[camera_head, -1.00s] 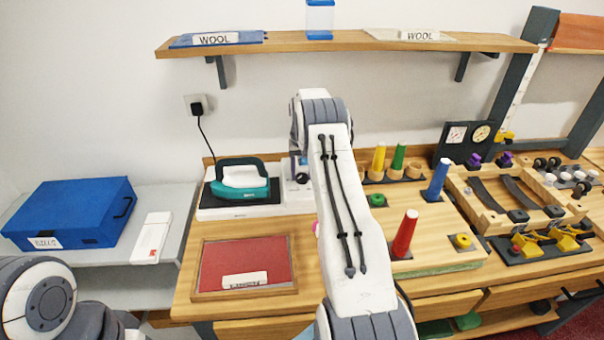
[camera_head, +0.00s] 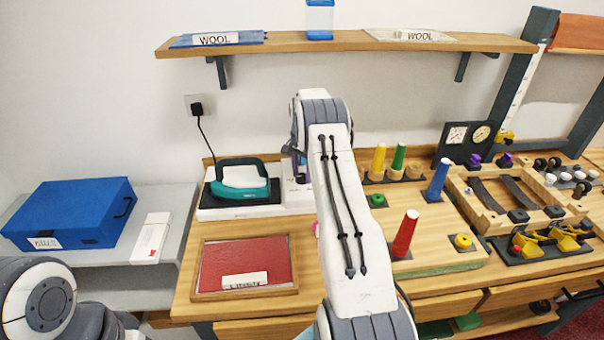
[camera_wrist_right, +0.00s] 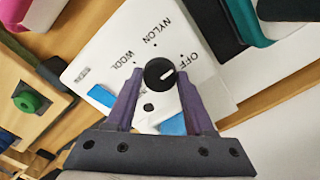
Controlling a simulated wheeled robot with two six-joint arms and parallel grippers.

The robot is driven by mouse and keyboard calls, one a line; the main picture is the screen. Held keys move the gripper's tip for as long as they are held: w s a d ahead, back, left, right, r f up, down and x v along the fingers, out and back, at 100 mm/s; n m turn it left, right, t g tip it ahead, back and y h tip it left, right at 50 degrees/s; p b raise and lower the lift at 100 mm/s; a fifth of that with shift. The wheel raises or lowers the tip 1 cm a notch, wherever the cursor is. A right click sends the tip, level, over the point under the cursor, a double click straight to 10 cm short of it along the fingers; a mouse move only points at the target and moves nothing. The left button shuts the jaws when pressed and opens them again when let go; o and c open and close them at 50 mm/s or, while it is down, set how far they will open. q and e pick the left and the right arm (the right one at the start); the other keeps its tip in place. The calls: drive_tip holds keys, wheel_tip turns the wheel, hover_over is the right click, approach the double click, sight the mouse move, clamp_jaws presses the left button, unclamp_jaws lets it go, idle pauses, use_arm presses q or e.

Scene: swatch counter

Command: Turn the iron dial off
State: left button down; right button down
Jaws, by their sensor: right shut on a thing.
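The iron dial (camera_wrist_right: 153,68) is a round black knob with a white mark, on a white panel (camera_wrist_right: 100,48) lettered WOOL, NYLON and OFF. The mark points roughly toward the OFF side. My right gripper (camera_wrist_right: 160,76) has its two purple fingers on either side of the dial, shut on it. In the head view, my right wrist hangs over the panel and hides the dial. The teal and white iron (camera_head: 240,181) rests on its stand (camera_head: 215,208) just left of the panel. My left gripper is out of view.
A framed red pad (camera_head: 225,262) lies in front of the iron. A blue case (camera_head: 75,210) and a white box (camera_head: 151,238) are on the grey side table. Coloured cones, such as the red one (camera_head: 405,234), stand right of my arm. A shelf (camera_head: 340,42) runs above.

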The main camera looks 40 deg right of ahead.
sight(302, 176)
drive_tip(key=shift+r, duration=0.1)
idle(0.4)
drive_tip(key=shift+c, duration=1.4)
unclamp_jaws()
wheel_tip(302, 176, up, 10)
drive_tip(key=b, duration=0.1)
drive_tip(key=shift+r+b, duration=0.2)
drive_tip(key=shift+b, duration=0.2)
